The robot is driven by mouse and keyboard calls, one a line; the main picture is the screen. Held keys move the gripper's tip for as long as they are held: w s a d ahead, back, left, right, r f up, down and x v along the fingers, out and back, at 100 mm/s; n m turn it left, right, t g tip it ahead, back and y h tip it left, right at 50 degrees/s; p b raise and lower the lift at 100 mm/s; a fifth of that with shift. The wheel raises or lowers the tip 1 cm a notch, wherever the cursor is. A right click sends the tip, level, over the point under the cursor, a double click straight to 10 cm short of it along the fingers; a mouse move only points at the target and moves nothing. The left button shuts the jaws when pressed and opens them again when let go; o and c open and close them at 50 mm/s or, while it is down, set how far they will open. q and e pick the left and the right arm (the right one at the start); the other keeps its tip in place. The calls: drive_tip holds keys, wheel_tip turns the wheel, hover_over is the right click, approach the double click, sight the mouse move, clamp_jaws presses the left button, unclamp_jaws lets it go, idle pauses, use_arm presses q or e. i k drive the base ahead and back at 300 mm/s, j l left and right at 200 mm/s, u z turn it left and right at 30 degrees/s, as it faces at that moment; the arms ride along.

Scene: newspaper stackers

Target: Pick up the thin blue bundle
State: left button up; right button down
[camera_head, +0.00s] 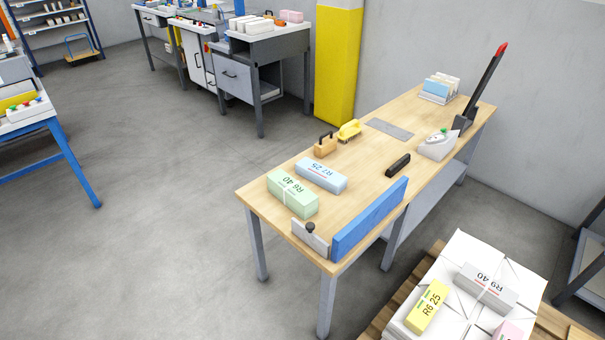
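The thin blue bundle (321,175) is a light blue wrapped block marked "R? 25"; its label's middle character is hard to read. It lies flat on the wooden workbench (360,198), just behind a thicker green bundle (293,194) marked "R6 40". The blue bundle is in plain sight with nothing on top of it. Neither of my grippers shows in the head view.
A tall blue board (371,219) lines the bench's near right edge, beside a grey stop with a black knob (310,236). A black stapler-like tool (398,165) lies further back. A paper stack (447,272) holds yellow, grey and pink bundles. Open floor lies left.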

sight(320, 175)
drive_tip(key=i+j+z, duration=0.1)
drive_tip(key=z, duration=0.3)
drive_tip(key=i+j+z, duration=0.1)
drive_tip(key=z, duration=0.35)
drive_tip(key=j+z, duration=0.4)
drive_tip(key=i+l, duration=0.05)
